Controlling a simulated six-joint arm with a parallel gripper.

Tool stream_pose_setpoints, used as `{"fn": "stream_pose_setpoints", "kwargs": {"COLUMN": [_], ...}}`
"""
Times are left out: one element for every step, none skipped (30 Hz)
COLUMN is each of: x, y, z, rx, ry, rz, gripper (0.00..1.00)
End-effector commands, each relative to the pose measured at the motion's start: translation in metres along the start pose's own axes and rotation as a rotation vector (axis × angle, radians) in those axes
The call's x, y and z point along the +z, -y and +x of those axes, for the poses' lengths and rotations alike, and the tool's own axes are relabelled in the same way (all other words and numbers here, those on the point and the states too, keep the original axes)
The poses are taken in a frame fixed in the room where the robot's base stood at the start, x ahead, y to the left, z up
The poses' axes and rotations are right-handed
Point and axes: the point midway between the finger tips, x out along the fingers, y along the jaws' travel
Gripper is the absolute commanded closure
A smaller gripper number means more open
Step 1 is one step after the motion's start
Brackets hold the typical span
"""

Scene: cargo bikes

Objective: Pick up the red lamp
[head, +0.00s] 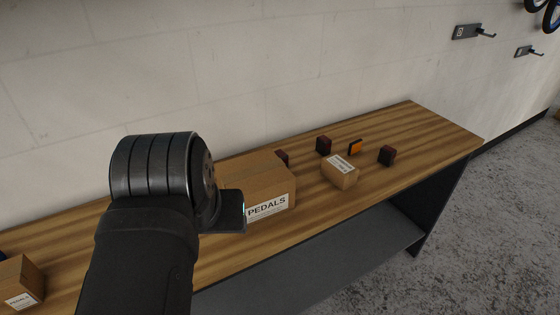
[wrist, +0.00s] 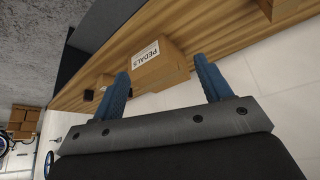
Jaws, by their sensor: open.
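Small dark red, black-backed blocks that look like lamps stand on the wooden workbench (head: 440,140). One red lamp (head: 323,145) is near the wall, another (head: 387,155) is toward the right front. A third (head: 283,157) is mostly hidden behind the PEDALS box. An orange-faced lamp (head: 355,147) stands between the first two. My gripper (wrist: 160,65) is open and empty in the wrist view, its two blue fingers spread in front of the PEDALS box's image. In the head view my arm hides the fingers, left of the lamps.
The large cardboard PEDALS box (head: 262,183) stands between my arm and the lamps. A smaller labelled box (head: 340,171) stands in front of the lamps. Another box (head: 20,283) is at the left end. The wall (head: 300,70) runs behind the bench; its right end is clear.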

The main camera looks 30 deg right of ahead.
Motion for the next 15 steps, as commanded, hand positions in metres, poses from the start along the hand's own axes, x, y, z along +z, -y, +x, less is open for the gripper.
{"fn": "stream_pose_setpoints", "kwargs": {"x": [-0.012, -0.019, -0.029, -0.037, -0.045, -0.057, -0.066, -0.075, -0.088, -0.097, -0.107, -0.12, -0.129, -0.139, -0.152], "y": [-0.001, -0.002, -0.003, -0.003, -0.004, -0.006, -0.007, -0.008, -0.01, -0.011, -0.012, -0.014, -0.016, -0.017, -0.019], "z": [-0.002, -0.003, -0.005, -0.006, -0.007, -0.009, -0.01, -0.01, -0.01, -0.01, -0.009, -0.008, -0.007, -0.006, -0.004], "rx": [0.005, 0.008, 0.012, 0.015, 0.019, 0.024, 0.029, 0.033, 0.04, 0.045, 0.049, 0.056, 0.061, 0.066, 0.073], "ry": [0.015, 0.02, 0.027, 0.033, 0.039, 0.047, 0.053, 0.06, 0.07, 0.077, 0.083, 0.091, 0.098, 0.105, 0.113], "rz": [0.022, 0.036, 0.057, 0.072, 0.089, 0.112, 0.131, 0.148, 0.173, 0.193, 0.211, 0.238, 0.256, 0.276, 0.302], "gripper": [0.29, 0.29, 0.29, 0.29, 0.29, 0.29, 0.29, 0.29, 0.29, 0.29, 0.29, 0.29, 0.29, 0.29, 0.29]}}
